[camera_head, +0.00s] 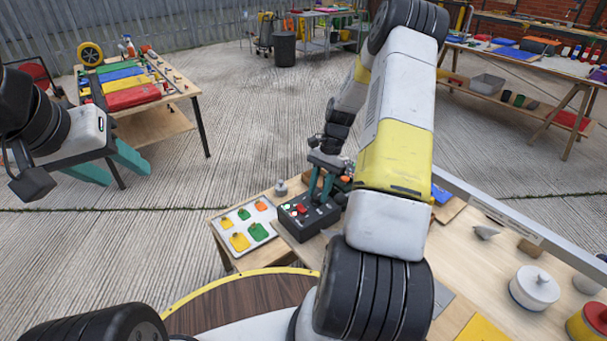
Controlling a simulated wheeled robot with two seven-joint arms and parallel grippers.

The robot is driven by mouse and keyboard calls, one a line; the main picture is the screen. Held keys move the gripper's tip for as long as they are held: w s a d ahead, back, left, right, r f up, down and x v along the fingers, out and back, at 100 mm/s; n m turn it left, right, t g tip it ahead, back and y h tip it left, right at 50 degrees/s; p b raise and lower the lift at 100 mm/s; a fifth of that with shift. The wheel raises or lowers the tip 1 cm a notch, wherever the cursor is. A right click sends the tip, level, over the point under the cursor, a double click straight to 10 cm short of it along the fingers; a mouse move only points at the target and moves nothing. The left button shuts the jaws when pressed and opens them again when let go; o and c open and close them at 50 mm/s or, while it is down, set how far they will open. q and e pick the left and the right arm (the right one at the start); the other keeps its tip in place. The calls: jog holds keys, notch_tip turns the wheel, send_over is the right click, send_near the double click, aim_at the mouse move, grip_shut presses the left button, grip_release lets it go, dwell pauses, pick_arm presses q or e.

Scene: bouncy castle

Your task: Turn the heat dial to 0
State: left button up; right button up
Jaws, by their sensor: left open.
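A black control box (305,224) stands on the wooden table, with a red part (301,209) and small light-coloured marks on its top face. My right gripper (320,195) points down with its teal fingers at the top of this box. The fingers and arm cover part of the panel, so I cannot make out the heat dial, its setting or whether the fingers touch it. I cannot tell how far the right fingers are apart. My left gripper (128,177) is open and empty, well away to the left of the box.
A white tray (226,248) with yellow, green and orange pieces lies left of the box. A white lidded pot (535,287) stands on the table at right. A side table (185,88) with coloured items stands near my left gripper. A grey rail (520,232) runs along the table's far edge.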

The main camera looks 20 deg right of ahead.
grip_shut()
jog(key=shift+n, duration=0.3)
jog(key=n, duration=0.1)
jog(key=n+g+h, duration=0.1)
jog(key=n, duration=0.3)
jog(key=shift+w+a+g+h, duration=0.2)
jog(key=shift+a+g+h, duration=0.05)
jog(key=shift+g+h, duration=0.05)
jog(key=n, duration=0.2)
jog(key=n+h, duration=0.1)
jog(key=n, duration=0.1)
jog(key=n+h, duration=0.1)
jog(key=n, duration=0.1)
jog(key=shift+a+n+g, duration=0.25)
jog(key=shift+n+g, duration=0.05)
jog(key=n+h, duration=0.1)
jog(key=n, duration=0.1)
jog(key=n+h, duration=0.1)
jog(key=n, duration=0.3)
jog(key=shift+s+a+t+h, duration=0.1)
jog(key=shift+a+t+h, duration=0.15)
jog(key=shift+t+h, duration=0.15)
jog(key=n+t, duration=0.1)
jog(key=n, duration=0.2)
jog(key=n+h, duration=0.1)
jog(key=n, duration=0.1)
jog(key=shift+s+a+n+t, duration=0.1)
jog(key=shift+s+n+t, duration=0.1)
jog(key=shift+n+t, duration=0.2)
